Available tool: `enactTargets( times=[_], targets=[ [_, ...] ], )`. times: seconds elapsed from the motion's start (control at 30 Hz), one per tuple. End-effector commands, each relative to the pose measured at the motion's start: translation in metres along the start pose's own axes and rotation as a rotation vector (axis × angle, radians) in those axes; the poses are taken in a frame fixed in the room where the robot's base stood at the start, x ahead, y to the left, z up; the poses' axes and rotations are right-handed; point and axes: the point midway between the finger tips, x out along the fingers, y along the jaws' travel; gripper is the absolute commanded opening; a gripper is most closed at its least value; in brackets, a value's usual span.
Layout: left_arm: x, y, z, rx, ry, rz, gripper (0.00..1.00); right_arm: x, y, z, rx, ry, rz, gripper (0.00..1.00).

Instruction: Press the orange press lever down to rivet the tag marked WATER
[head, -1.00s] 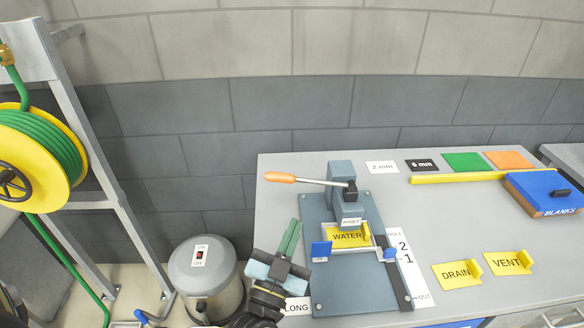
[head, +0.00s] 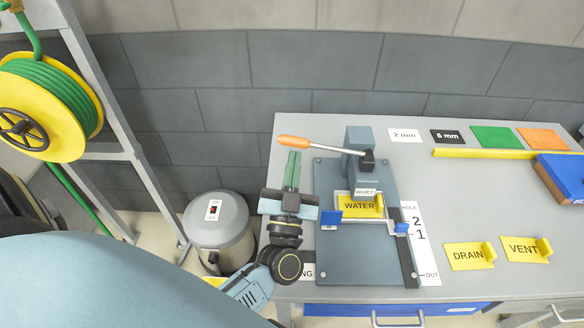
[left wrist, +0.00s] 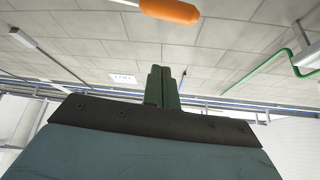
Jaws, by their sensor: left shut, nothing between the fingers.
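The orange-handled press lever (head: 294,141) sticks out to the left from the grey rivet press (head: 360,155), raised at a slight upward tilt. The yellow WATER tag (head: 360,206) sits in the press fixture under the RIVET block. My left gripper (head: 293,156) is shut and empty, its green fingers pointing away from me, with the tips just below the orange grip in the picture. In the left wrist view the grip (left wrist: 170,11) shows at the top, beyond and above the fingertips (left wrist: 162,70), with a visible gap. My right gripper is out of view.
Yellow DRAIN (head: 469,255) and VENT (head: 524,249) tags lie on the grey bench to the right. A blue BLANKS box (head: 563,175) and a yellow bar (head: 490,154) are further back. A grey canister (head: 217,225) stands left of the bench.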

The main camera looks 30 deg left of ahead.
Motion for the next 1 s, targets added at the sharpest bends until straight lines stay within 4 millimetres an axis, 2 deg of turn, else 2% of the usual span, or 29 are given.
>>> enactTargets(
  times=[0.1,0.3,0.4,0.53,1.0],
  targets=[
    [0.029,0.0,-0.003,-0.001,0.005,-0.001,0.0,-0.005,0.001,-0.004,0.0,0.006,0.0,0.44],
    [0.07,-0.001,-0.002,0.0,0.004,-0.002,0.0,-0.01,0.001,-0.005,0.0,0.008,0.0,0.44],
    [0.061,0.001,0.019,0.004,-0.001,0.003,0.0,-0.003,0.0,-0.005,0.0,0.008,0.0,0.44],
    [0.056,0.001,0.032,0.002,0.0,0.002,0.0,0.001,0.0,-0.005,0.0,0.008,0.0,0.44],
    [0.053,0.0,0.038,0.0,0.0,0.0,0.0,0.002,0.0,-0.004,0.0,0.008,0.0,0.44]
  ],
)
